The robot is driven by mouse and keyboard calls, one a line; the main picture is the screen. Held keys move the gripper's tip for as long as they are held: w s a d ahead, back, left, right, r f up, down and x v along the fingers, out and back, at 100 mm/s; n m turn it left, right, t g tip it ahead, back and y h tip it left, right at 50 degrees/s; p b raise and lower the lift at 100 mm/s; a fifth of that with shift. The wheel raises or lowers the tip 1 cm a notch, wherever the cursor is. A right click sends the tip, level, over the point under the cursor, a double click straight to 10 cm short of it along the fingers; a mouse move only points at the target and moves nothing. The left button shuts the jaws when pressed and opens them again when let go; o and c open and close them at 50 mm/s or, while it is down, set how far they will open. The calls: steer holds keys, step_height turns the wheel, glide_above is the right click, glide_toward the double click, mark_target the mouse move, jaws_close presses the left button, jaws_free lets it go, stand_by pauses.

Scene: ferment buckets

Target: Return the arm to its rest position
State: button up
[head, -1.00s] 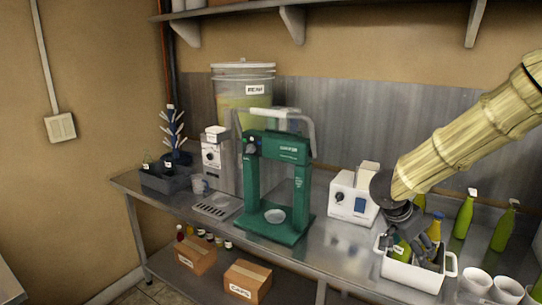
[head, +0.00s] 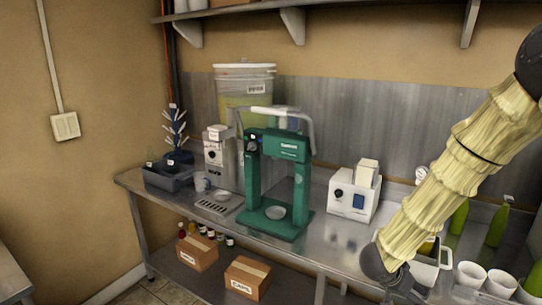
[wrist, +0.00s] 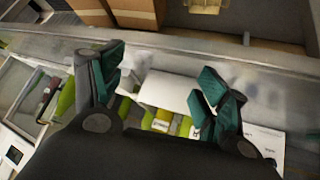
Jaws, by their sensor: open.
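Green bottles show between and beyond the fingers in the wrist view.
The steel bench (head: 325,240) holds a green press (head: 275,180), a white boxy device (head: 352,193) and white cups (head: 471,275) near my arm. Green bottles (head: 498,226) stand at the right. Cardboard boxes (head: 247,278) sit on the lower shelf. A wall shelf (head: 350,8) runs above.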

steer(key=s+a+f+n+y, duration=0.25)
steer(key=s+f, duration=0.45)
steer(key=f, duration=0.4)
steer(key=s+a+f+n+y, duration=0.1)
steer(key=s+a+f+n, duration=0.3)
steer(key=s+f, duration=0.45)
steer(key=s+a+f+n+g+y, duration=0.1)
steer(key=s+a+f, duration=0.1)
steer(key=s, duration=0.4)
steer(key=s+a+f+n+g+y, duration=0.1)
steer(key=s+a+f, duration=0.2)
steer(key=s+f, duration=0.2)
steer(key=s+a+f+n+g+y, duration=0.1)
steer(key=s+a+f+y, duration=0.1)
steer(key=s, duration=0.6)
steer(key=shift+s+a+f, duration=0.15)
steer(key=shift+a+f, duration=0.2)
steer(key=shift+f, duration=0.5)
